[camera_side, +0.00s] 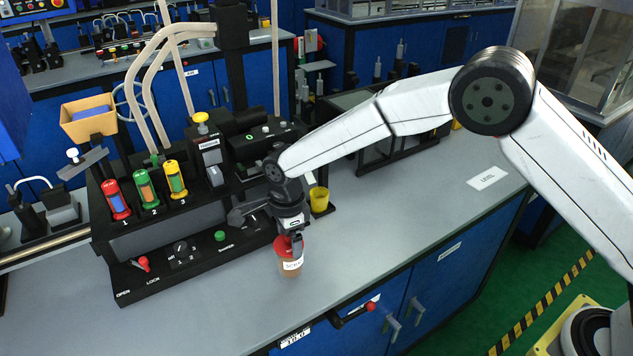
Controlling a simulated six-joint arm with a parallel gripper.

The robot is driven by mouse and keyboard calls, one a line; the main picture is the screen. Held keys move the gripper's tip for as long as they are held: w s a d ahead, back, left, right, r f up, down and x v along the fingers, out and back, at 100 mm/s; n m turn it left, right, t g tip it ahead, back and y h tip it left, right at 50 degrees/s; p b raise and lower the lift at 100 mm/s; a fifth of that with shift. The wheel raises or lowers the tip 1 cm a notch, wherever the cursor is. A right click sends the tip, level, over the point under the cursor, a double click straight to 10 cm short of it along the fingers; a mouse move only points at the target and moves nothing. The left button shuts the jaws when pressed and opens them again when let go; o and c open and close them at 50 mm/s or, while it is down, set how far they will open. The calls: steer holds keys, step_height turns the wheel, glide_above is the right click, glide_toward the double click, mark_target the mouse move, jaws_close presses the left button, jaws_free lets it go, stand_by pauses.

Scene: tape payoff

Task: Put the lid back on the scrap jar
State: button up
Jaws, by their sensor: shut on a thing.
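The scrap jar (291,270) stands upright near the front edge of the grey bench, with a white label and brownish contents low down. The red lid (282,246) is at the jar's mouth, partly hidden by my gripper. I cannot tell whether it is seated on the rim or just above it. My gripper (295,244) points down over the jar and is shut on the lid. One dark finger shows in front of the red; the other is hidden.
A black tape station (180,235) with red, green and yellow reels stands left of the jar. A yellow cup (319,201) is behind it to the right. A red-knobbed handle (356,313) projects from the bench front. The bench to the right is largely clear.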

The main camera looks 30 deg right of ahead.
stand_by(0.3)
steer(key=o, duration=0.9)
steer(key=shift+r, duration=3.45)
steer(key=shift+c, duration=0.3)
jaws_close()
steer(key=shift+f, duration=2.4)
